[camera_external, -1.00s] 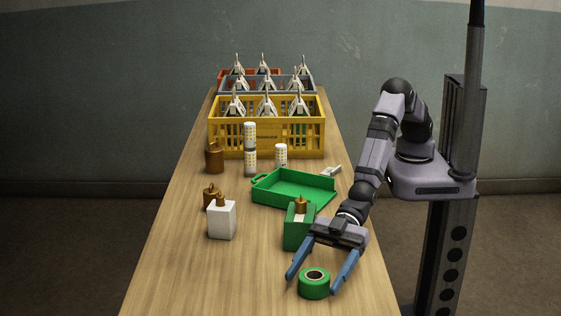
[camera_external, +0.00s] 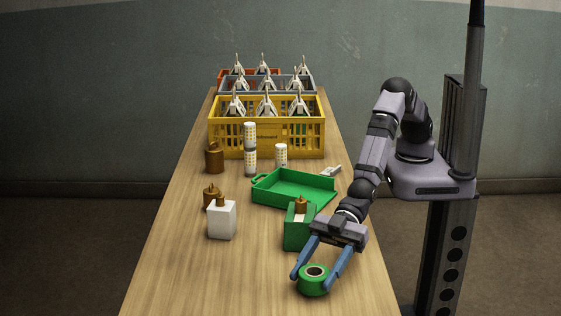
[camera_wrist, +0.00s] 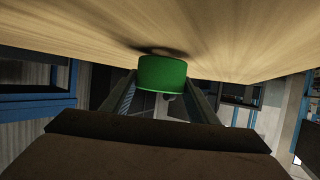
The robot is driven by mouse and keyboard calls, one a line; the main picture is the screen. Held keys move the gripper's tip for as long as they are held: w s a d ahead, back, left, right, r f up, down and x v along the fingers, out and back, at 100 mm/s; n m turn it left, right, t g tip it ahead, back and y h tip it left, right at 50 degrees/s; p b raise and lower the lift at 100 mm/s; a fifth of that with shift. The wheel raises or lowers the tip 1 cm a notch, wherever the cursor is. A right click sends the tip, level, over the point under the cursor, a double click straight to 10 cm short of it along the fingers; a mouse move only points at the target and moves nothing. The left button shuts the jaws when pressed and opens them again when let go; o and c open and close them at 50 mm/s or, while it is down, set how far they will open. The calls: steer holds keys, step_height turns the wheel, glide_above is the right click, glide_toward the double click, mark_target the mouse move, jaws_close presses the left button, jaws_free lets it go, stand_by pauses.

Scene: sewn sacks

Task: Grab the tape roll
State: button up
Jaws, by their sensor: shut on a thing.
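The green tape roll (camera_external: 313,281) is at the near end of the wooden table, with its dark core facing up. My gripper (camera_external: 312,277) is shut on it, with one blue finger at each side of the roll. In the wrist view the tape roll (camera_wrist: 162,74) sits between the fingertips, with a dark shadow on the wood beside it. I cannot tell whether it still touches the table.
A green block-shaped container (camera_external: 298,232) with a brown top stands just behind my gripper. A white container (camera_external: 222,221) stands to the left, and a green tray (camera_external: 292,190) lies farther back. A yellow crate (camera_external: 266,147) stands beyond. The table's near left is clear.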

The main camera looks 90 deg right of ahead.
mark_target(314, 264)
step_height(314, 264, up, 9)
steer(key=shift+r, duration=0.1)
stand_by(0.3)
